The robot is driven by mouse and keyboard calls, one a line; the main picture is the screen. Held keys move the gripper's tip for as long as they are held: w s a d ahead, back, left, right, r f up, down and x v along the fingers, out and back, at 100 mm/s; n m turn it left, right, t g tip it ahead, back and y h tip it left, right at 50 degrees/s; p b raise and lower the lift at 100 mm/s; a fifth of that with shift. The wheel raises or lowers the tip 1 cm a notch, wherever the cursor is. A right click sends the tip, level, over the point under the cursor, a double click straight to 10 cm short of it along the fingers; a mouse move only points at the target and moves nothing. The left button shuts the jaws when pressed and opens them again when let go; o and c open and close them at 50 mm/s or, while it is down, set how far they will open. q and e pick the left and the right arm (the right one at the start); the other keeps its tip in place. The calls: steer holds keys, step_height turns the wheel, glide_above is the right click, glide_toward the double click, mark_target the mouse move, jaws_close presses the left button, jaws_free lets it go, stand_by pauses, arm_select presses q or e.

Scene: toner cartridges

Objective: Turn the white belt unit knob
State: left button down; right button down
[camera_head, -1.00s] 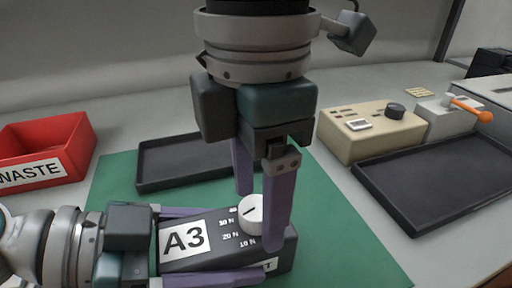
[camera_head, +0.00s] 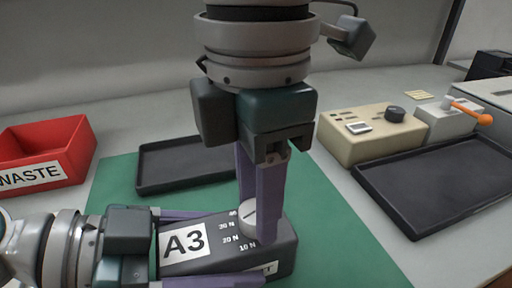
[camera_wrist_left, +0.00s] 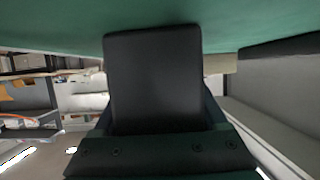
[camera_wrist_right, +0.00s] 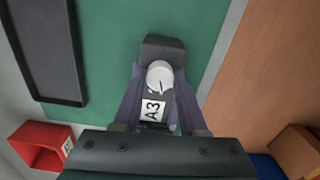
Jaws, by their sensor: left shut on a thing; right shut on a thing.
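The dark belt unit (camera_head: 281,248) with an A3 label lies on the green mat (camera_head: 340,235). My left gripper (camera_head: 215,245) is shut on the unit from the left, one finger along each long side. The white knob (camera_head: 248,218) stands on the unit's top, beside a printed scale in N. My right gripper (camera_head: 256,205) comes down from above and is shut on the knob, its fingers partly hiding it. The knob also shows between the right fingers in the right wrist view (camera_wrist_right: 159,75), with a dark pointer line. The left wrist view is mostly filled by the unit's dark body (camera_wrist_left: 155,80).
A red WASTE bin (camera_head: 60,150) stands at the left. An empty dark tray (camera_head: 165,185) lies behind the unit. At the right are a beige box with a dark dial (camera_head: 365,140), another dark tray (camera_head: 440,190) and a grey device with an orange-tipped lever (camera_head: 450,120).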

steer(key=shift+m, duration=0.4)
steer(key=m, duration=0.2)
steer(key=shift+a+m, duration=0.1)
steer(key=shift+m, duration=2.4)
steer(key=shift+c, duration=2.2)
jaws_free()
steer(key=shift+r, duration=0.1)
